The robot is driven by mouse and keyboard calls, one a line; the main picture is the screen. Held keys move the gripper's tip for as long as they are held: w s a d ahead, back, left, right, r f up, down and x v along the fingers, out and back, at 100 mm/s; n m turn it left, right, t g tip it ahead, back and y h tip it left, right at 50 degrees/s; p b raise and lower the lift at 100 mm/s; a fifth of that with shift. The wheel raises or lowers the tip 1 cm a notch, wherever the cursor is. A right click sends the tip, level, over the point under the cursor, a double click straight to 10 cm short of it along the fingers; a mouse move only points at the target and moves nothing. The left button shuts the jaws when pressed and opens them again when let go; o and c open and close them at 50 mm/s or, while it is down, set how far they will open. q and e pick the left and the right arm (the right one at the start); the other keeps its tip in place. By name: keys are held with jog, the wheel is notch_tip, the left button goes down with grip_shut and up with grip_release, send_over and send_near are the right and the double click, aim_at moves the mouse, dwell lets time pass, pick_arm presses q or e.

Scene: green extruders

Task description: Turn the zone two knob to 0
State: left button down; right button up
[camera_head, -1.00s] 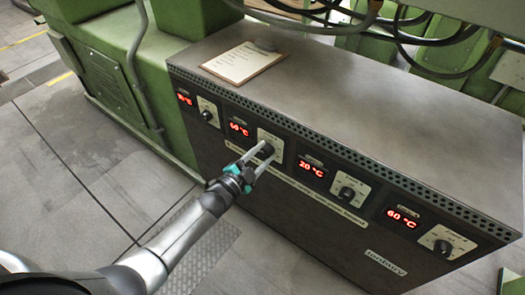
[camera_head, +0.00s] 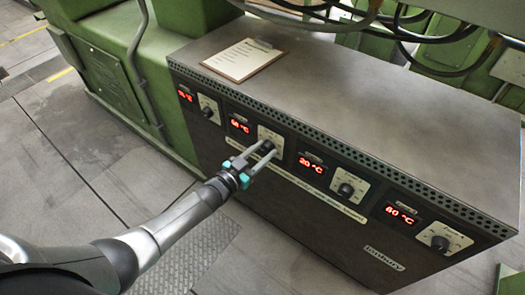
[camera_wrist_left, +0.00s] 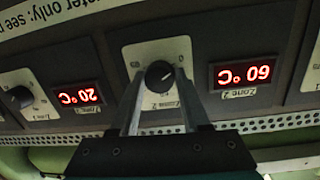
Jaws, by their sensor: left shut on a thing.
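The zone two knob (camera_head: 267,146) is a black round knob on a white dial plate, second from the left on the dark front panel. In the left wrist view the knob (camera_wrist_left: 159,74) sits upside down at the centre, with a "Zone 2" label. My left gripper (camera_head: 269,150) reaches in from the left, its fingertips on either side of the knob and shut on it. The zone two display (camera_wrist_left: 243,73) glows red and reads 60 °C. The fingers partly hide the dial's markings. My right gripper is not in view.
A similar knob (camera_head: 208,112) lies to the left, and two more, a third knob (camera_head: 346,190) and a fourth knob (camera_head: 440,243), to the right. The third display (camera_head: 311,165) reads 20 °C. A clipboard (camera_head: 243,60) lies on the cabinet top. Black hoses hang behind.

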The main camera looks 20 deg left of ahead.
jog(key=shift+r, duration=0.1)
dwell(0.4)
pick_arm(q)
jog(key=shift+c, duration=1.9)
grip_release()
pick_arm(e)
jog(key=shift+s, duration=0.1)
pick_arm(q)
jog(key=shift+s+a, duration=0.1)
jog(key=shift+s, duration=0.15)
jog(key=shift+s+a+r+p, duration=0.15)
jog(key=shift+s+a+p, duration=0.1)
jog(key=shift+s+p, duration=0.3)
jog(key=p+v, duration=0.4)
jog(key=v, duration=0.9)
jog(key=shift+s, duration=0.25)
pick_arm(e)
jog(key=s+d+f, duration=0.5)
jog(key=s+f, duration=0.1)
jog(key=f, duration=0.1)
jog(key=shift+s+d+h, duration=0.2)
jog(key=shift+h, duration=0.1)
